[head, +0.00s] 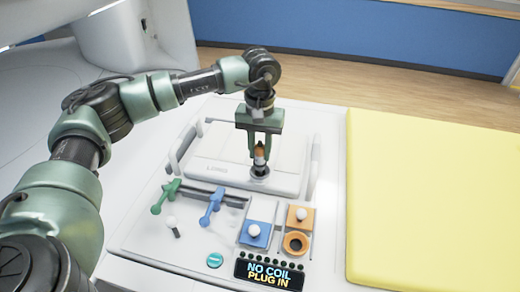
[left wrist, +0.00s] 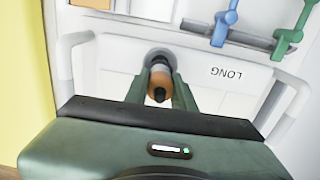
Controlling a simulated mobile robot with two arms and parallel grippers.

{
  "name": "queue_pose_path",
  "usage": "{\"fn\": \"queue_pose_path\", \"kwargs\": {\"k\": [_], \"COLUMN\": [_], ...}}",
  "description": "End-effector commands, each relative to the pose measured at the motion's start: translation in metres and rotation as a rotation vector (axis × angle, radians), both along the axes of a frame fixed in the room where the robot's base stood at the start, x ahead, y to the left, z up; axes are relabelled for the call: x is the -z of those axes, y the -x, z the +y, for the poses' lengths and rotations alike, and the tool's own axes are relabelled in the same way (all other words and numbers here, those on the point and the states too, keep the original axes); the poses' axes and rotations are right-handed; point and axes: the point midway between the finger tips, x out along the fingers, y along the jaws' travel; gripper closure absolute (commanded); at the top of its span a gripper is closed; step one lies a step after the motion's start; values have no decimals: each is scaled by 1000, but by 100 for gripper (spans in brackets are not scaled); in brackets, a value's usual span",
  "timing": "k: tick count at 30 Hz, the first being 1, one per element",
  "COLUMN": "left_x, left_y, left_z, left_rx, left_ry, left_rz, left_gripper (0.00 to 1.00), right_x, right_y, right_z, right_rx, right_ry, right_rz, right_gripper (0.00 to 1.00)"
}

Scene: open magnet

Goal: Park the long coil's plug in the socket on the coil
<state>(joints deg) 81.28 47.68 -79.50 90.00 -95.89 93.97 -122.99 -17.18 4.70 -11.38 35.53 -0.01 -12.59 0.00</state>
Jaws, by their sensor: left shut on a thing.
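The long coil (head: 220,157) is a white slab marked LONG with a raised loop handle at each side. It also shows in the left wrist view (left wrist: 230,102). Its round grey socket (head: 259,173) is near its front right corner. My left gripper (head: 260,152) points down over the socket, shut on the plug (head: 260,158), which has an orange-brown part and a dark tip. In the left wrist view the plug (left wrist: 159,85) is between the fingers and in line with the socket ring (left wrist: 160,54). I cannot tell whether it sits inside. My right gripper is not in view.
A green lever (head: 165,196) and a blue lever (head: 211,206) stand in front of the coil. Blue (head: 255,234) and orange (head: 300,217) blocks with white knobs and an orange ring socket (head: 295,243) are nearby. A display (head: 268,274) reads NO COIL PLUG IN. A yellow pad (head: 430,200) lies right.

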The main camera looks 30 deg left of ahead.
Motion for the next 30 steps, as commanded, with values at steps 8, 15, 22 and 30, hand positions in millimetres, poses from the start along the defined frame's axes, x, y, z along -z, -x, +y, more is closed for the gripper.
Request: {"fn": "queue_pose_path", "kwargs": {"k": [8, 15, 22, 30], "left_x": [6, 11, 15, 20], "left_y": [0, 0, 0, 0], "left_z": [0, 0, 0, 0], "left_rx": [0, 0, 0, 0], "left_ry": [0, 0, 0, 0], "left_rz": [0, 0, 0, 0], "left_gripper": [100, 100, 100, 100], "right_x": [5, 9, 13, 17], "right_y": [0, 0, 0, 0], "right_z": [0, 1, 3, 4], "right_rx": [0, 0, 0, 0], "right_ry": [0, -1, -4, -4], "right_rz": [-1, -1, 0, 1], "right_gripper": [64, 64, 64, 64]}}
